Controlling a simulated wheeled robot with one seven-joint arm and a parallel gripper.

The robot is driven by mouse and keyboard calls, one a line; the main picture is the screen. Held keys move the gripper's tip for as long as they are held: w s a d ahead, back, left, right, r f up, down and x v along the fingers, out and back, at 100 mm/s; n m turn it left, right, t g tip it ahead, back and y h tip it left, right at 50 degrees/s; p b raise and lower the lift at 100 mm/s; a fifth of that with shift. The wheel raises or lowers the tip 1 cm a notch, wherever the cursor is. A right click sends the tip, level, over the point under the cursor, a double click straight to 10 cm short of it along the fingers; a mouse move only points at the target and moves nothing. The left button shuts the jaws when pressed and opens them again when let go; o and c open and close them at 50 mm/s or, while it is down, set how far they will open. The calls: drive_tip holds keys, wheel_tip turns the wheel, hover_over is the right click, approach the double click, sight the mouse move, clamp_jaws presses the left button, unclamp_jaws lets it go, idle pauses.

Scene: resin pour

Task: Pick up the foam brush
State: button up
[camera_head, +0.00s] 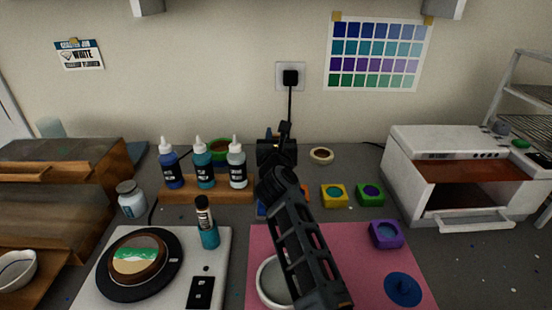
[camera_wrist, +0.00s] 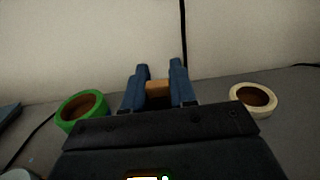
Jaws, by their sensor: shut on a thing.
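My gripper (camera_wrist: 158,88) shows in the wrist view with its two blue fingers closed on a small tan, wood-coloured piece (camera_wrist: 158,91), which I take to be part of the foam brush. The rest of the brush is hidden behind the gripper body. In the head view my gripper (camera_head: 280,138) is at the back of the bench, near the wall, and my arm hides whatever it holds. I cannot tell whether the brush is clear of the bench.
A green tape roll (camera_wrist: 82,108) and a cream tape roll (camera_wrist: 253,97) lie on either side of the gripper. Three bottles stand in a wooden rack (camera_head: 205,193). Several coloured moulds sit right of my arm, by a pink mat (camera_head: 350,270). A white oven (camera_head: 445,160) stands right.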

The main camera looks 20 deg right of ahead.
clamp_jaws()
